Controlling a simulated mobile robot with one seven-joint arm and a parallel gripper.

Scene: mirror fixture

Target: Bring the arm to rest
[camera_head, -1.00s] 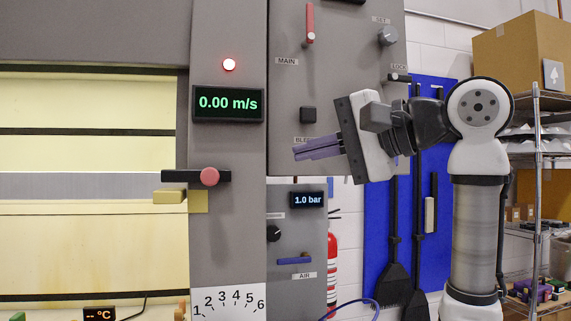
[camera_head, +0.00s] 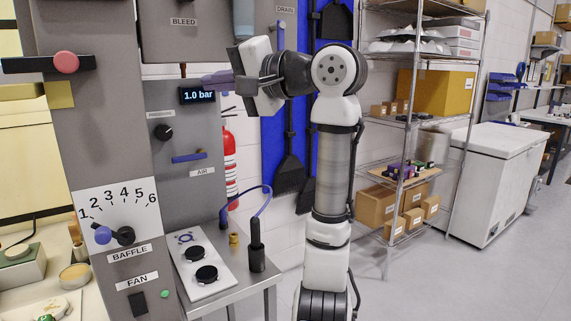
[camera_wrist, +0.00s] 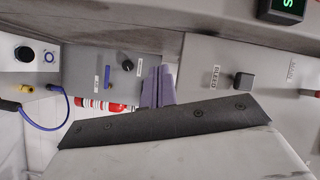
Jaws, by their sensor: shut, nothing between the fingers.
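My gripper (camera_head: 217,80) is at the upper middle of the head view, its purple fingers pointing left toward the grey panel column. The fingers are shut and hold nothing. In the wrist view the closed purple fingers (camera_wrist: 158,86) stand up from the dark gripper body, between the AIR panel and the panel marked BLEED. My arm (camera_head: 333,170) rises at the middle of the head view, bent at the elbow, with the gripper raised above the AIR panel (camera_head: 190,140). I cannot tell how far the fingertips are from the panels.
A side bench (camera_head: 212,262) with a blue hose and dark round fittings stands left of my arm. A fire extinguisher (camera_head: 230,160) and blue board are behind. A wire shelf (camera_head: 391,180) with boxes and a white chest freezer (camera_head: 497,180) are right. Floor at right is clear.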

